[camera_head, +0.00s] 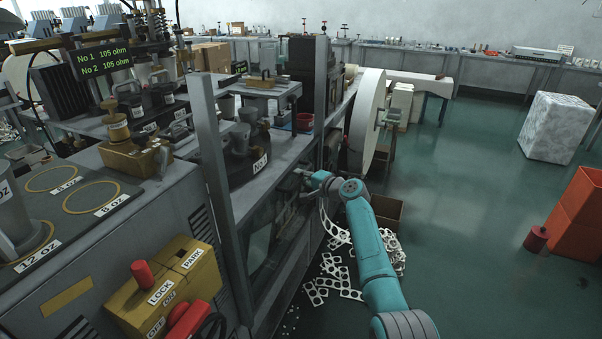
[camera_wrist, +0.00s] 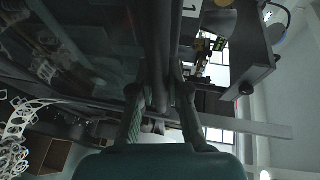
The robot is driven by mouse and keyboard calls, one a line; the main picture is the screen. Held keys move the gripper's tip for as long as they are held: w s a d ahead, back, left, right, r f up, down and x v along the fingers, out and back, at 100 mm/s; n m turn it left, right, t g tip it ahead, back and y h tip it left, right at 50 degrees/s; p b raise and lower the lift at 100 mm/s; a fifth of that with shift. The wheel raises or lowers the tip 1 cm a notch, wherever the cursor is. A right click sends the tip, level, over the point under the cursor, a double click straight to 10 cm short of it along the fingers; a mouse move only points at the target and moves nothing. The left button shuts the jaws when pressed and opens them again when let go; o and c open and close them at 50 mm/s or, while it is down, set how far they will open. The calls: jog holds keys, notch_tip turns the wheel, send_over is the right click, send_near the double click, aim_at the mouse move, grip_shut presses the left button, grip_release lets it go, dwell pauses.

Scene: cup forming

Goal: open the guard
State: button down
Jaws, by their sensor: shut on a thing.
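The guard (camera_head: 262,243) is a clear, dark-looking panel in the lower part of the grey machine frame, below the opening by the die marked No.1 (camera_head: 262,162). My gripper (camera_head: 300,172) is at the guard's upper edge, near the right post; its fingertips are small in the head view. In the wrist view, my gripper (camera_wrist: 160,98) has its two fingers on either side of a dark bar (camera_wrist: 158,45) that runs along the guard's edge. The see-through pane (camera_wrist: 75,45) spreads to the left of the bar. The fingers are shut on this bar.
A yellow control box (camera_head: 170,285) with LOCK and PARK labels and a red knob stands at front left. A large white disc (camera_head: 366,122) is beyond the right post. Scrap sheets (camera_head: 340,275) and a brown box (camera_head: 388,212) lie below my arm. The green floor at right is largely clear.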

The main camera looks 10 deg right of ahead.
jog(key=c, duration=1.1)
grip_release()
jog(key=shift+c, duration=0.2)
jog(key=shift+d, duration=0.1)
jog(key=v, duration=1.2)
jog(key=shift+f, duration=0.1)
